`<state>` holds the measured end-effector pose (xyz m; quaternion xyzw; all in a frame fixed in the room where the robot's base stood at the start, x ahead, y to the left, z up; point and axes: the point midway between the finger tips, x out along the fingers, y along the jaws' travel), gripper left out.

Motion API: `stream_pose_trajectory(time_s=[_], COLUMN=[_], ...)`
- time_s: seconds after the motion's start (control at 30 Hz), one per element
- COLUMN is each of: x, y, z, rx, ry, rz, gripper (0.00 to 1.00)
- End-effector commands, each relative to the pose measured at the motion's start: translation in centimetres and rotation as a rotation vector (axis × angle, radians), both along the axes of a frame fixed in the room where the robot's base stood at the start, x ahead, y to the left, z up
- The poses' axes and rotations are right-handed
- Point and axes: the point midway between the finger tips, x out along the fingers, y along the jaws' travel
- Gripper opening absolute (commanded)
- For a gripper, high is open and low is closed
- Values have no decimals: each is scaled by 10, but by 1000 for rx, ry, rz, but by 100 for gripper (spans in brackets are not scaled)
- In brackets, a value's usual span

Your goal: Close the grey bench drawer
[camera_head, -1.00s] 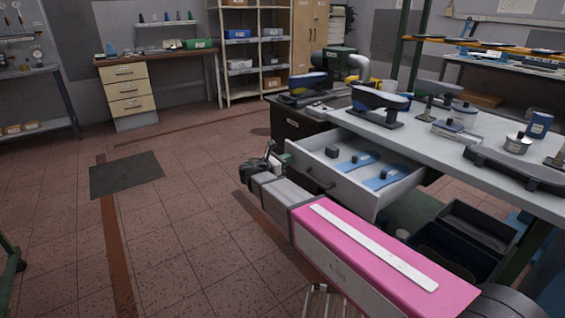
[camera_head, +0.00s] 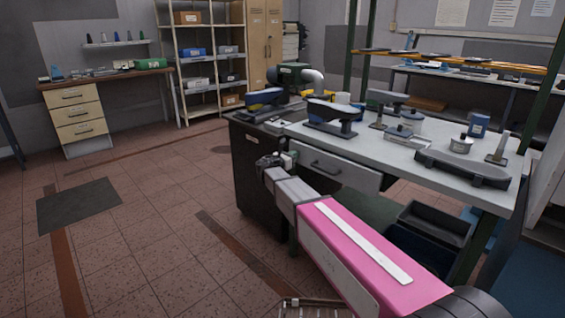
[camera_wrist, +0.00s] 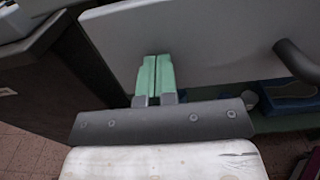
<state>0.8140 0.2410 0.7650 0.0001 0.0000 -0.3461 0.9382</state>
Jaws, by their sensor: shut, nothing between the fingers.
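The grey drawer front (camera_head: 345,172) sits just under the bench top (camera_head: 395,153), and no interior shows above it. I cannot tell whether it is fully flush. Its dark curved handle (camera_head: 326,168) also shows at the right of the wrist view (camera_wrist: 298,62). My gripper (camera_head: 291,158) is at the left end of the drawer front. In the wrist view its green fingers (camera_wrist: 155,62) are together, empty, pointing at the pale drawer front (camera_wrist: 205,40), left of the handle. Whether the fingertips touch it is unclear.
A dark cabinet (camera_head: 252,175) stands left of the drawer under the bench. Dark bins (camera_head: 432,225) stand below the bench at right. Shoe lasts and tools, including a dark tray (camera_head: 465,168), lie on the bench top.

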Motion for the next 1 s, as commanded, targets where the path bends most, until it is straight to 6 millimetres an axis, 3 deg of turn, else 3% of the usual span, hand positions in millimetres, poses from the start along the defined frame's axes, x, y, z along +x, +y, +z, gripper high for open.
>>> stream_pose_trajectory(time_s=[0.1, 0.3, 1.0], x=[18, 33, 41], y=[-14, -28, -35], z=[0, 0, 1], rx=[0, 0, -2], ry=[0, 0, -2], rz=[-1, 0, -3], gripper=[0, 0, 0])
